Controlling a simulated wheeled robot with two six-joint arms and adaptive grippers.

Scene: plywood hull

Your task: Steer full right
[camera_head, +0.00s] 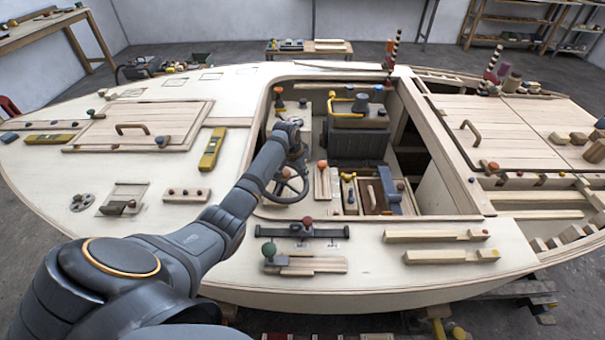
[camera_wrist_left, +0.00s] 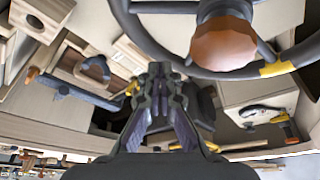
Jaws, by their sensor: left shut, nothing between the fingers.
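The dark steering wheel (camera_head: 287,187) stands in the cockpit, partly hidden by my left arm. In the left wrist view its rim (camera_wrist_left: 277,68), with a yellow mark at the lower right, and its round brown hub cap (camera_wrist_left: 223,45) fill the upper right. My left gripper (camera_head: 298,160) is at the wheel's far upper side. In the left wrist view the closed fingers (camera_wrist_left: 162,74) are empty, beside the lower left of the rim. I cannot tell whether they touch it. My right gripper is not in view.
An orange-topped lever (camera_head: 322,166) and small fittings stand right of the wheel. The cockpit's wooden side wall (camera_head: 436,150) is to the right.

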